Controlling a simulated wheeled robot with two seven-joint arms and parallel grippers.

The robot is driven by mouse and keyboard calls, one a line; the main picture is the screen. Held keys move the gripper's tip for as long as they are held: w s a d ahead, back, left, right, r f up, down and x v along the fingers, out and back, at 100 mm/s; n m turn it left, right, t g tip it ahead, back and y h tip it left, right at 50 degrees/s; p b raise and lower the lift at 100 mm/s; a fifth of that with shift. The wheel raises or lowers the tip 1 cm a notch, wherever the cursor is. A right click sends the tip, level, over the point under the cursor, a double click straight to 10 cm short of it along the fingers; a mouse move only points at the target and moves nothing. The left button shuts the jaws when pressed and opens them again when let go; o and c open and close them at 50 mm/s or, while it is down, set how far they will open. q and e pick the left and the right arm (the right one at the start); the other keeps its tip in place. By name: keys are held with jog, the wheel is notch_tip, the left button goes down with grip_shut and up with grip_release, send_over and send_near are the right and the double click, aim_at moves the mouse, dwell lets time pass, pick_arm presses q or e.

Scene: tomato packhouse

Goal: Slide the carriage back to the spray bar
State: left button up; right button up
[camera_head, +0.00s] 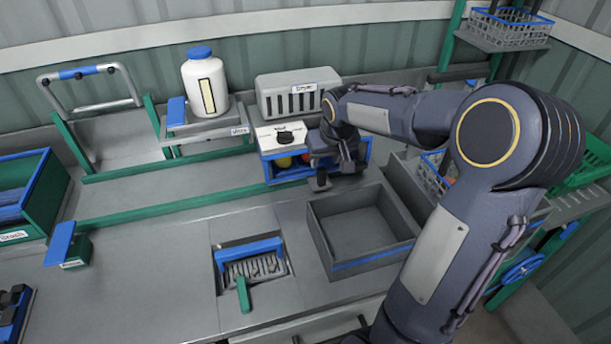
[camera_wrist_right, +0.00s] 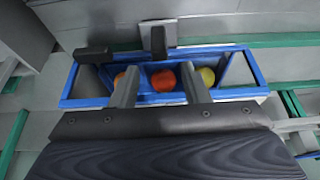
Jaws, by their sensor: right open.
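A grey arch with a blue band (camera_head: 78,73), apparently the spray bar, stands at the far left. My left gripper is out of view.
The dryer (camera_head: 299,93) stands behind the carriage. A white jug (camera_head: 205,85) stands behind the rails. A grey bin (camera_head: 340,267) and a slotted drain (camera_head: 255,267) are in front. The strip between the green rails (camera_head: 170,209) is clear left of the carriage.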

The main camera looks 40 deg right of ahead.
aim_at(323, 169)
jog(key=x, duration=0.7)
jog(key=shift+f, duration=0.2)
grip_shut()
